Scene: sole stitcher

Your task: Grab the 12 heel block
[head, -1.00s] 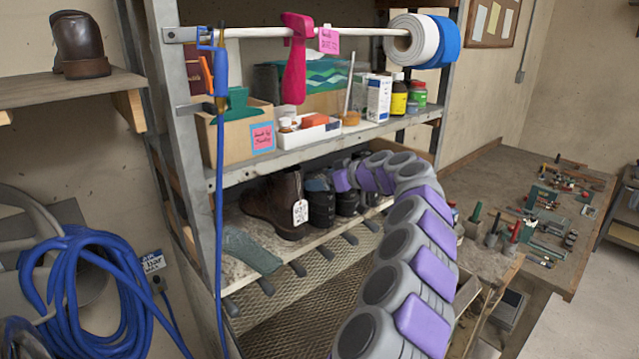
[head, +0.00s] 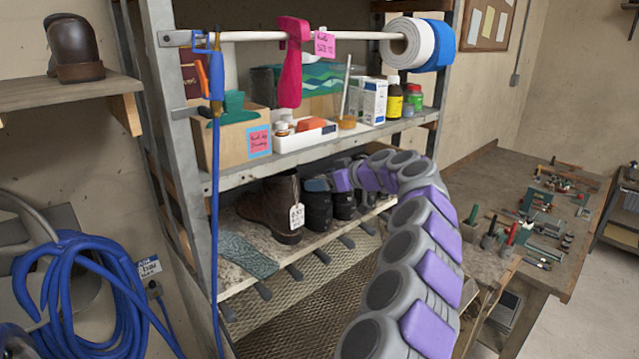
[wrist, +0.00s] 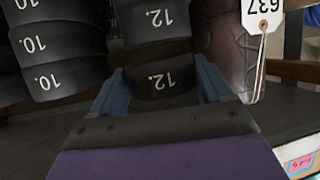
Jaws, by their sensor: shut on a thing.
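In the wrist view, a black heel block marked 12 (wrist: 162,82) sits between the two blue fingers of my gripper (wrist: 163,88), which is shut on it. Another black block marked 12 (wrist: 152,18) shows directly beyond it in the same stack. In the head view, my gripper (head: 317,184) is at the top of the nearest black heel stack (head: 318,212) on the lower shelf, beside the brown boot. The held block is hard to make out there.
Blocks marked 10 (wrist: 62,60) stand close beside the gripper. A brown boot (head: 268,208) with a white tag (head: 297,216) is on the other side. The upper shelf (head: 340,139) lies above my arm. A green piece (head: 247,254) lies at the shelf's front left.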

